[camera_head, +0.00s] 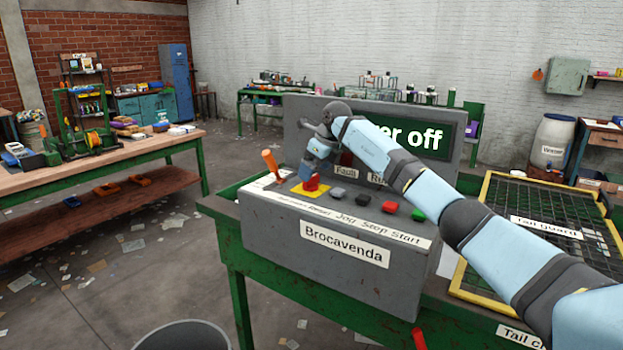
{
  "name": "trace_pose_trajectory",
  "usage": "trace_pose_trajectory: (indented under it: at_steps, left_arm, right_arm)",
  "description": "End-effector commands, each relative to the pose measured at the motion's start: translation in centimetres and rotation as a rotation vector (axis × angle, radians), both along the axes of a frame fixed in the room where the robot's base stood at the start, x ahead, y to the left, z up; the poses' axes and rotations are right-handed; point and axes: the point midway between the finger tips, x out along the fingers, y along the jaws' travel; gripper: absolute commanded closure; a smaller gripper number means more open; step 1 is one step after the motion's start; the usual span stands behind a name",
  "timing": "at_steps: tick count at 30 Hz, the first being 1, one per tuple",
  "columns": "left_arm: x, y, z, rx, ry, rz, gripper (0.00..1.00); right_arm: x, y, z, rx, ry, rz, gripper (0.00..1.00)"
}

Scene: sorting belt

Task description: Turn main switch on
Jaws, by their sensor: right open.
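A grey control console (270,228) labelled "Brocavenda" stands on a green table. An orange lever (270,162), which looks like the main switch, sticks up at the console's left end, leaning to the left. The label strip (340,216) reads "Jog Stop Start" on the right; its left part is too small to read surely. The display (437,139) shows "...er off", its left part hidden by my right arm. My right gripper (309,174) is open and points down over the red button on a yellow plate (300,191), to the right of the lever. My left gripper is not in view.
Several buttons, among them a red one (390,207), sit right of the yellow plate. A yellow-framed tail guard (490,284) lies at the right. A workbench (100,158) stands at the left. A grey bin (182,335) is in front.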

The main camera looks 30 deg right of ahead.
Motion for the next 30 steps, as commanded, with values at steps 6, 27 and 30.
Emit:
trace_pose_trajectory:
  at_steps: [6,27,30]
  left_arm:
    - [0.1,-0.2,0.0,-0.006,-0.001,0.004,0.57]
    - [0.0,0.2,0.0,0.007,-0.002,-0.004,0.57]
    - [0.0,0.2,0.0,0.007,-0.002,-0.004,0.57]
  right_arm:
    - [1.0,0.5,-2.6,0.001,0.0,0.0,0.04]
    - [1.2,0.6,-3.2,0.001,0.0,0.0,0.54]
    - [1.2,0.6,-3.2,0.001,0.0,-0.004,0.53]
